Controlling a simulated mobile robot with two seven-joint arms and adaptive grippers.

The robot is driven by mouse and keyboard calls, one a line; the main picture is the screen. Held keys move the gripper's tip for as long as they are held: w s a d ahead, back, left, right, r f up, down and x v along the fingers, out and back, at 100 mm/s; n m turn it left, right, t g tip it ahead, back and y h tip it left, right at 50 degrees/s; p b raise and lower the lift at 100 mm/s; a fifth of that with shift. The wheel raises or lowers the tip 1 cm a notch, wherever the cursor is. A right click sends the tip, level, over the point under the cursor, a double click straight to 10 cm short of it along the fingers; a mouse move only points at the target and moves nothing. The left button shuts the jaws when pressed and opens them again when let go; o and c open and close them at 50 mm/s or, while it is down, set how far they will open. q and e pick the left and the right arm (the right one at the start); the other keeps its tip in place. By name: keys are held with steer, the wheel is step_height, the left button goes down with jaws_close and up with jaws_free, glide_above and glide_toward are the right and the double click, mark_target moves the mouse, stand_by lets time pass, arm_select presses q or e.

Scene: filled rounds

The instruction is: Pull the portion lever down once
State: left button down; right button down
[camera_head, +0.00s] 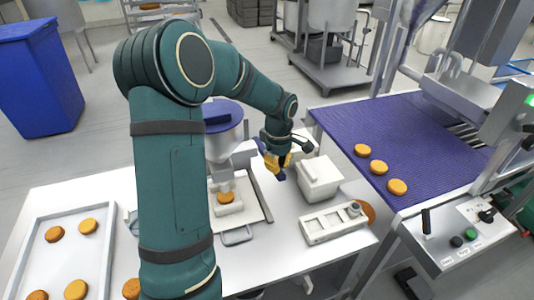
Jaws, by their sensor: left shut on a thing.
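The filling machine has a hopper with a blue lid (228,112), partly hidden behind my left arm, and a pale body (222,146). One golden round (226,197) lies on its small pale base, below the body. My left gripper (281,170) is at the right side of the machine, above the table. It is shut, seemingly on the portion lever. The lever is mostly hidden by the gripper and wrist, so its angle cannot be told. Yellow and dark blue parts show around the fingers. My right gripper is out of view.
A tray (47,230) with several rounds is at the left. A white box (319,178) stands close right of the gripper, with a pale control unit (333,222) in front. A purple conveyor belt (420,140) carries 3 rounds at the right. The table's front middle is clear.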

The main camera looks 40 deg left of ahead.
arm_select(q)
steer(key=shift+f, duration=0.35)
steer(key=shift+f+b, duration=0.15)
steer(key=shift+b, duration=0.15)
steer(key=shift+s+d+f+b, duration=0.1)
steer(key=shift+d+f+b, duration=0.1)
steer(key=shift+f+b, duration=0.7)
steer(key=shift+f, duration=0.15)
steer(key=shift+s+d+f+b, duration=0.15)
steer(key=shift+f+b, duration=0.55)
steer(key=shift+f, duration=0.45)
steer(key=shift+f+b, duration=0.5)
steer(key=shift+f, duration=0.05)
